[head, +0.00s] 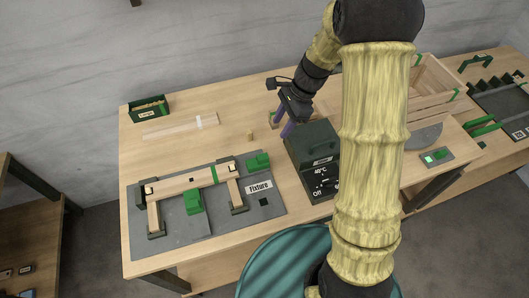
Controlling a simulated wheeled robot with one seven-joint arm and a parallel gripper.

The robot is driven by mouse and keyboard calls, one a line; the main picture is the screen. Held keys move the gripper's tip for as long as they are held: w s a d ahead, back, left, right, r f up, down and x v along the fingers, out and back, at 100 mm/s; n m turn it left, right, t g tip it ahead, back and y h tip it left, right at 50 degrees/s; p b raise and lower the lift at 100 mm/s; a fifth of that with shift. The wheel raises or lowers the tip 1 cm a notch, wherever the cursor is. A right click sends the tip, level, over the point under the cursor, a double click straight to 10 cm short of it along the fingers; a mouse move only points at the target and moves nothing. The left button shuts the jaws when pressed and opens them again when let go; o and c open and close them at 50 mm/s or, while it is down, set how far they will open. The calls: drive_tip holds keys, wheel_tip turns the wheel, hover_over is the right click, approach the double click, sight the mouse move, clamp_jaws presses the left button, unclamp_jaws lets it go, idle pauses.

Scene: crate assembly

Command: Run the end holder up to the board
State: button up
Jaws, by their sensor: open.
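The grey fixture plate (218,226) lies on the left part of the bench, labelled "Fixture". A pale wooden board (185,184) with a green band lies across it, with two shorter wooden pieces running toward the front. A green holder block (258,161) sits off the board's right end, apparently with a small gap. Another green block (193,202) stands at the board's front side. I cannot tell for certain which is the end holder. My gripper (287,129), with purple fingers, is open above the bench, right of and behind the fixture, apart from both blocks.
A dark green heater box (314,145) marked 40°C stands just in front of my gripper. A small wooden peg (250,134), a pale strip (180,126) and a green bin (150,107) lie behind the fixture. A wooden crate (435,90) is at right.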

sight(263, 156)
drive_tip(key=p+x, duration=0.2)
drive_tip(key=x, duration=1.2)
drive_tip(key=shift+a+f, duration=0.15)
drive_tip(key=shift+f, duration=0.05)
clamp_jaws()
